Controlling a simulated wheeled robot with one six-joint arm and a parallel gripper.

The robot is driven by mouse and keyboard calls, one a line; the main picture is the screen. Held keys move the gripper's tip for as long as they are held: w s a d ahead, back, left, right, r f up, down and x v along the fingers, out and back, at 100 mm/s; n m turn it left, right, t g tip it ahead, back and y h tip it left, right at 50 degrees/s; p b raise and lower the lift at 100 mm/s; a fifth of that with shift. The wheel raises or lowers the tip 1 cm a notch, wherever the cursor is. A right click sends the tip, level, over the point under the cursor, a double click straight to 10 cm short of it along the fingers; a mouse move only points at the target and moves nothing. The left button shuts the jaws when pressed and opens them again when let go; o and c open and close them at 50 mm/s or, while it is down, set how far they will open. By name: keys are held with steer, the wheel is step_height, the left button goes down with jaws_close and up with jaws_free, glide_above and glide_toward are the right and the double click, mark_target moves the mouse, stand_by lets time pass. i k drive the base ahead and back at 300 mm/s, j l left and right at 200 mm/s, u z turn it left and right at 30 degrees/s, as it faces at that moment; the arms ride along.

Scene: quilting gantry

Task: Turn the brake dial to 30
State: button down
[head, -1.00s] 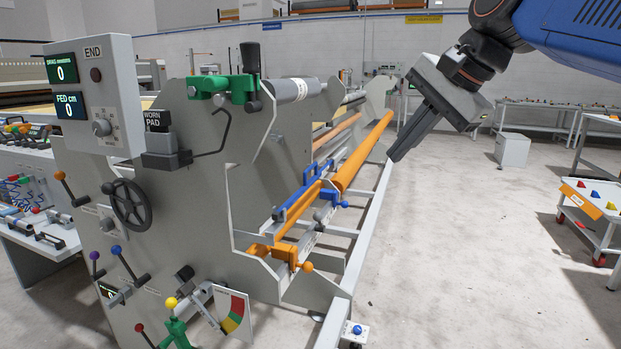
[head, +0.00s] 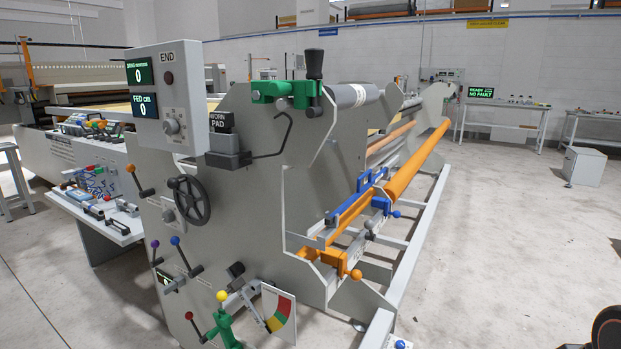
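A grey control box (head: 168,98) marked END is on the near end of the gantry. I cannot tell from any label which one is the brake dial. My gripper is out of view; only a dark piece of my arm shows at the bottom right corner.
Levers with coloured knobs and a red-yellow-green gauge (head: 279,312) stick out low on the frame. A block marked WORN PAD (head: 221,123) sits beside the box. A cluttered bench (head: 120,232) stands at left. The floor at right is open.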

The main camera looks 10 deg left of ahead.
mark_target(171, 127)
steer(key=u, duration=1.4)
